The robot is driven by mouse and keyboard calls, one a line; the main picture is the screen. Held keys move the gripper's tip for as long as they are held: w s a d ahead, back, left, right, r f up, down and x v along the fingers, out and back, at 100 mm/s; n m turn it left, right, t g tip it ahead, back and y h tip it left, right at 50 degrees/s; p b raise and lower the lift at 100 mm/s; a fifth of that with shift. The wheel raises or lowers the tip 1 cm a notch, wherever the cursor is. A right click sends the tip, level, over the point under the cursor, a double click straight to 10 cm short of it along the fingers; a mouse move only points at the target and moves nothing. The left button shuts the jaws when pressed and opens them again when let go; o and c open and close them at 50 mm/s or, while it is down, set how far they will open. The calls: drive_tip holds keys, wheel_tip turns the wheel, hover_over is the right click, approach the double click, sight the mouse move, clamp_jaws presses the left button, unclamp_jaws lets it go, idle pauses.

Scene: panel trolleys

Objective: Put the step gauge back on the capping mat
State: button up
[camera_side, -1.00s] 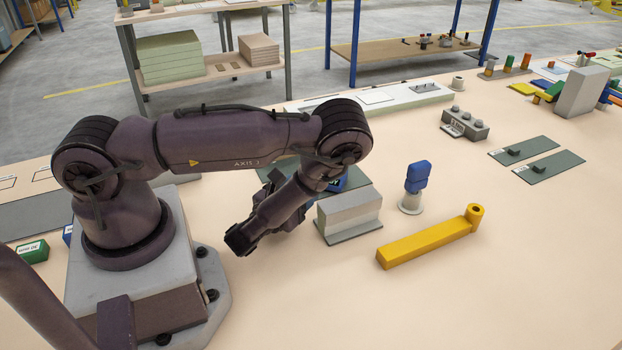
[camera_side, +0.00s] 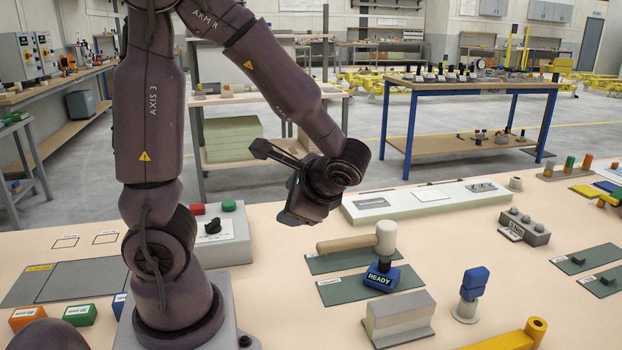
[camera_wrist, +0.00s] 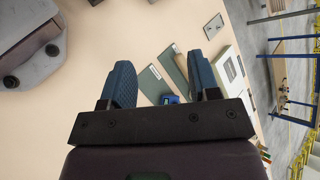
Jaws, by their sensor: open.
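I cannot tell for sure which thing is the step gauge, and the mat labels are too small to read. A blue device marked READY (camera_side: 381,278) sits on a green mat (camera_side: 345,292); it shows small in the wrist view (camera_wrist: 170,99). A wooden mallet (camera_side: 350,243) lies on a second green mat (camera_side: 325,264) behind it. A blue stepped piece (camera_side: 474,282) stands upright on a pale round base to the right. My gripper (camera_wrist: 162,82) is open, with nothing between its fingers, raised above and left of the mats.
A grey flanged block (camera_side: 400,316) stands in front of the READY device. A yellow bar (camera_side: 510,339) lies at front right. Two more green mats (camera_side: 570,259) lie right. Bare tabletop shows between these.

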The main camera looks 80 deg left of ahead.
drive_tip(key=d+r+n+t+h, duration=0.3)
drive_tip(key=d+r+t+h, duration=0.6)
drive_tip(key=d, duration=0.2)
drive_tip(key=shift+d, duration=0.3)
drive_tip(key=shift+r, duration=0.1)
idle(0.4)
